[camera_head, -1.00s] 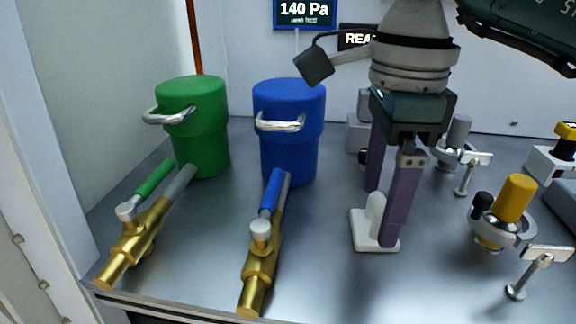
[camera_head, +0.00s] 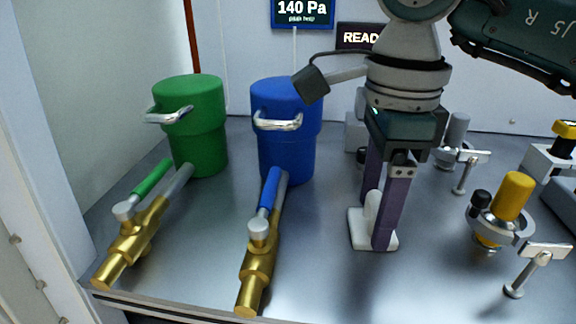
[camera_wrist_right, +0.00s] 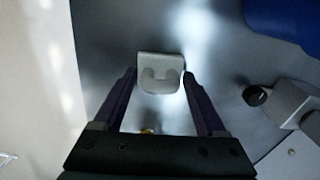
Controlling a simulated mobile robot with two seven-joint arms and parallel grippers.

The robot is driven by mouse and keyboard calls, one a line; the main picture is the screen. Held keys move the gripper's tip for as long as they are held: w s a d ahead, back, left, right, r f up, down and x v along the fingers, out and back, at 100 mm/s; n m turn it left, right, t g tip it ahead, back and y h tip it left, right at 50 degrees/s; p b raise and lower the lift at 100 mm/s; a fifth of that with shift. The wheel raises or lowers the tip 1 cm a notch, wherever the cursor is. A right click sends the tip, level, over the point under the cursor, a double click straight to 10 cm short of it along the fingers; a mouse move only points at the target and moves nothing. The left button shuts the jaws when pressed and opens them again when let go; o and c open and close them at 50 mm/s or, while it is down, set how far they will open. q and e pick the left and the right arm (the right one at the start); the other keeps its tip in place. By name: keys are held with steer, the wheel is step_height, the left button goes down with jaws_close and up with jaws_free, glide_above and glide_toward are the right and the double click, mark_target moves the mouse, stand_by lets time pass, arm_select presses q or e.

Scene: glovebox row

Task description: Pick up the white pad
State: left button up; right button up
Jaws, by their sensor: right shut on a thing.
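The white pad (camera_head: 357,241) has a flat base and a rounded upright grip. It appears to rest on the grey metal floor, right of the blue canister. My right gripper (camera_head: 375,220) points down with its purple fingers shut on the pad's upright part, one finger on each side. The near finger hides part of the pad. In the right wrist view the pad (camera_wrist_right: 161,62) sits between the fingertips of my right gripper (camera_wrist_right: 161,80). I cannot tell any gap under the pad. My left gripper is not in view.
Green (camera_head: 197,120) and blue (camera_head: 288,135) canisters stand left, with brass valves (camera_head: 130,240) (camera_head: 258,265) before them. A yellow-topped fitting (camera_head: 513,197) and small T-handled posts (camera_head: 540,255) stand right. The floor in front of the pad is clear.

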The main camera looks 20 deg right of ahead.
mark_target(378, 195)
steer(key=shift+r, duration=0.1)
steer(key=shift+c, duration=0.3)
steer(key=shift+r, duration=0.3)
step_height(378, 195, up, 19)
steer(key=p, duration=0.4)
steer(key=shift+r, duration=0.1)
steer(key=o, duration=0.8)
steer(key=c, duration=0.7)
steer(key=shift+o, duration=0.2)
